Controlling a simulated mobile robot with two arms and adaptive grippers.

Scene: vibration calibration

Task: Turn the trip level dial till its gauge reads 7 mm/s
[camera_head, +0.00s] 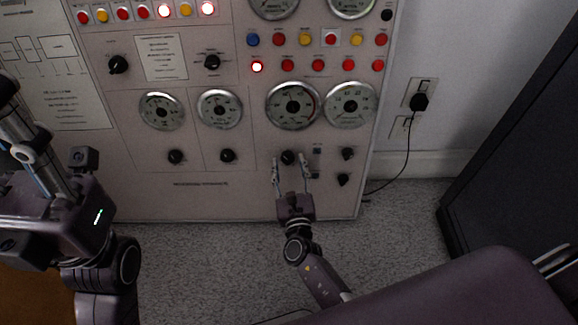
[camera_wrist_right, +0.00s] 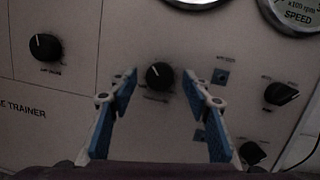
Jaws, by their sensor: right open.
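A black dial (camera_head: 288,158) sits on the panel below a round gauge (camera_head: 292,106) with a red arc on its right side. The same dial (camera_wrist_right: 159,76) shows in the right wrist view with a white pointer line; its label is too blurred to read. My right gripper (camera_head: 291,163) is open, with one finger on each side of the dial and gaps between. In the right wrist view its blue-padded fingers (camera_wrist_right: 155,84) appear to end near the dial without touching it. The gauge's numbers are too small to read. My left arm is at the left; its fingertips cannot be made out.
Other black dials (camera_head: 227,155) sit beside this one, with two small knobs (camera_head: 347,154) close on the right. More gauges (camera_head: 350,105), coloured buttons (camera_head: 318,65) and lamps fill the panel (camera_head: 240,200). A wall socket with a cable (camera_head: 419,102) and a dark cabinet (camera_head: 520,130) stand right.

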